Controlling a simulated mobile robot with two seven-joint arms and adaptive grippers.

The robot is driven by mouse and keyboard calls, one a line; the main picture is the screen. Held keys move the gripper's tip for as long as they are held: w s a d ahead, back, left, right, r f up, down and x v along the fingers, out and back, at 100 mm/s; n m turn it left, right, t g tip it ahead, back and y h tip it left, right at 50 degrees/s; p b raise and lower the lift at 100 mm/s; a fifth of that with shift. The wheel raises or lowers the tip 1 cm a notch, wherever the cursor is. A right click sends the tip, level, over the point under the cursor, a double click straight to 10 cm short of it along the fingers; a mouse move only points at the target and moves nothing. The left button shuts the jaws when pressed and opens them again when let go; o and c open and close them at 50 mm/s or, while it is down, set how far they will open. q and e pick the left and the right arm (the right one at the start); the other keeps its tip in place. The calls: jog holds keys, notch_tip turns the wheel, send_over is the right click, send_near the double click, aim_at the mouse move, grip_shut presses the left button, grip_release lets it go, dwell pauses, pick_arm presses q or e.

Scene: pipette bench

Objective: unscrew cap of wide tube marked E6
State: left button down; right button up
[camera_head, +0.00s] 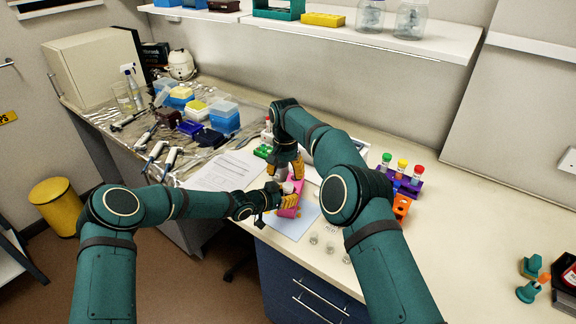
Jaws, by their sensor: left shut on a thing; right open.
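A pink rack (291,210) stands on a pale blue sheet near the bench's front edge. A small pale, whitish piece (288,187) shows between my two grippers at the rack; it looks like part of a wide tube, but the E6 mark cannot be read. My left gripper (284,198), with yellow fingers, is shut on this tube low down beside the rack. My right gripper (287,167) is open just above and behind the left one, pointing down. Whether it touches the cap cannot be told. The grippers hide most of the tube.
A purple rack (407,186) with colour-capped tubes and an orange rack (401,207) stand at the right. Small clear dishes (314,239) lie near the front edge. Papers (222,171), pipettes (172,158) and tip boxes (224,117) lie left. The right bench is largely clear.

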aim_at(288, 185)
jog(key=shift+w+d+r, duration=0.15)
jog(key=shift+d+r, duration=0.05)
jog(key=shift+r, duration=0.35)
jog(key=shift+w+d+r, duration=0.15)
jog(key=shift+r, duration=0.35)
jog(key=shift+f, duration=3.9)
grip_shut()
jog(key=shift+c, duration=0.4)
grip_release()
jog(key=shift+r, duration=0.1)
